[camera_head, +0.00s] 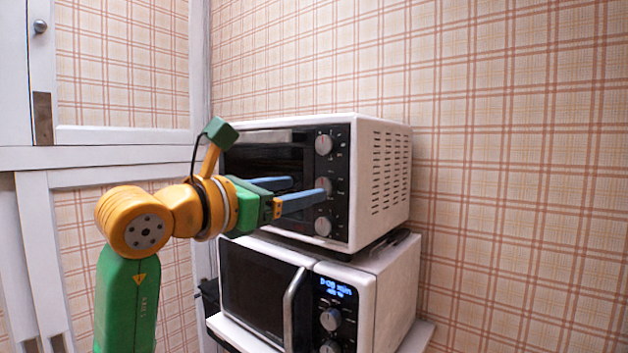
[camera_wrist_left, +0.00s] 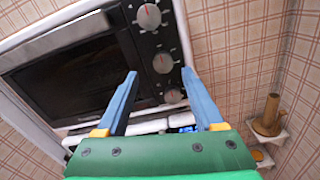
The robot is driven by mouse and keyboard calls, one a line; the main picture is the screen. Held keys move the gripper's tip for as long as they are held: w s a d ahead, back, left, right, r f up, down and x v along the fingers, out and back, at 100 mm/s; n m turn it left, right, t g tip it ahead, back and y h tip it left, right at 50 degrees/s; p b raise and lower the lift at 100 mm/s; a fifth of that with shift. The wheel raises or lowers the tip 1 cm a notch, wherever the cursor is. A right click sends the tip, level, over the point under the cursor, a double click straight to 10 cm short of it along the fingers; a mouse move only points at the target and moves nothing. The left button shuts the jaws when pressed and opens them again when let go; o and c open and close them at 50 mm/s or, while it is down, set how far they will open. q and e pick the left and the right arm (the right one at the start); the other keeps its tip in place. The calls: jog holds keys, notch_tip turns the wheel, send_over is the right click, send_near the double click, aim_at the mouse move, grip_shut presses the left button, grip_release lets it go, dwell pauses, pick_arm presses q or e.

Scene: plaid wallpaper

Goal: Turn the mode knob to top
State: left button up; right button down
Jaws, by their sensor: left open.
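A white toaster oven (camera_head: 385,170) with a dark front has a column of three round silver knobs: top (camera_head: 324,145), middle (camera_head: 323,185) and bottom (camera_head: 322,226). I cannot read which is labelled mode. My left gripper (camera_head: 307,187) is open, its blue fingers pointing at the panel at middle-knob height. In the left wrist view the middle knob (camera_wrist_left: 163,63) lies between and just beyond the fingertips of the gripper (camera_wrist_left: 160,73). Contact is not visible. The top knob (camera_wrist_left: 149,17) and bottom knob (camera_wrist_left: 173,96) also show there. One finger partly covers the middle knob in the head view.
A white microwave (camera_head: 395,290) with a handle, a lit display (camera_head: 335,288) and its own knobs stands under the oven on a white shelf. The plaid wall is close behind. White-framed panels are at left. A wooden object (camera_wrist_left: 268,118) stands on a small shelf at right.

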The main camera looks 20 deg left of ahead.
aim_at(323, 185)
pick_arm(q)
jog(key=x, duration=0.1)
jog(key=p+x, duration=0.1)
jog(key=x, duration=0.1)
jog(key=p+x, duration=0.1)
jog(key=x, duration=0.1)
jog(key=shift+w+d, duration=0.1)
jog(key=shift+d, duration=0.25)
jog(key=shift+a, duration=0.15)
grip_shut()
jog(key=shift+m, duration=0.4)
jog(key=m, duration=0.4)
jog(key=shift+m, duration=0.3)
jog(key=m, duration=0.6)
jog(key=shift+p, duration=0.35)
jog(key=shift+m, duration=0.3)
